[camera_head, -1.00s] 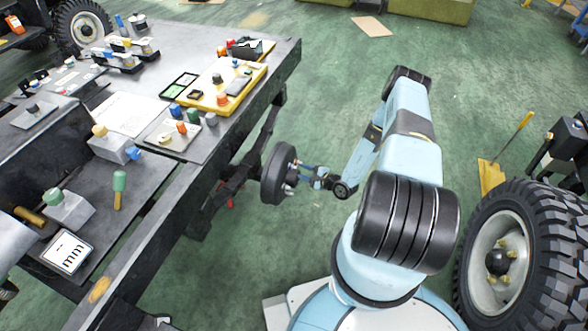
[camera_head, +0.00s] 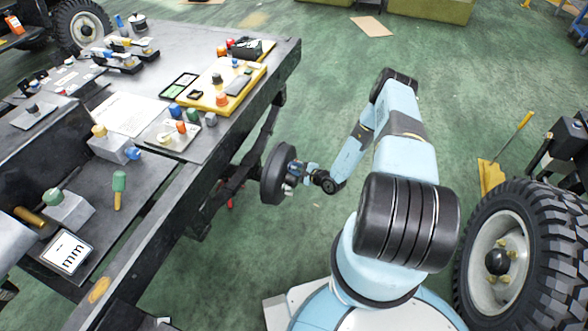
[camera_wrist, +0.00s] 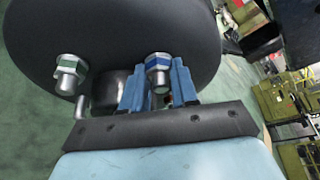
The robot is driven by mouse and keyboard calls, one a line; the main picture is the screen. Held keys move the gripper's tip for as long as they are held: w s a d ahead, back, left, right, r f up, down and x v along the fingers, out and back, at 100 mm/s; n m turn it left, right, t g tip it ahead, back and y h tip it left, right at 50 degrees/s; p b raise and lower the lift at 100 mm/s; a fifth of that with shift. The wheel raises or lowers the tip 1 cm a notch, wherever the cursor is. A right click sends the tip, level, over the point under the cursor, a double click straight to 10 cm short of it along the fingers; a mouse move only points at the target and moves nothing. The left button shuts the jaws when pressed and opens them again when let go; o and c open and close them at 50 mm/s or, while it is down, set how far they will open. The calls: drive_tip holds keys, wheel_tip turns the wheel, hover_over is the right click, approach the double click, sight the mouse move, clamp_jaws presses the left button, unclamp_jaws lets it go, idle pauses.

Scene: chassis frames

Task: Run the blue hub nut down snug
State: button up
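The dark round hub drum (camera_head: 276,174) stands upright beyond the bench's edge; it fills the top of the wrist view (camera_wrist: 120,30). The blue-banded hub nut (camera_wrist: 158,62) sits on a stud whose threaded end points towards my wrist. My gripper (camera_wrist: 159,82) has one blue finger on each side of this nut, very close to its flats. Whether the fingers press on it I cannot tell. In the head view my gripper (camera_head: 303,170) is at the drum's right face; the nut is too small to make out there.
A bent metal pin or stud (camera_wrist: 80,107) shows left of my fingers. The workbench (camera_head: 150,215) with tools and a yellow tray (camera_head: 250,84) lies to the left. A big tyre (camera_head: 540,235) stands right of my base. Green floor is open behind the arm.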

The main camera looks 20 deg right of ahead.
drive_tip(key=shift+c, duration=1.4)
drive_tip(key=shift+a, duration=0.2)
clamp_jaws()
drive_tip(key=shift+d, duration=0.15)
drive_tip(key=shift+m, duration=0.3)
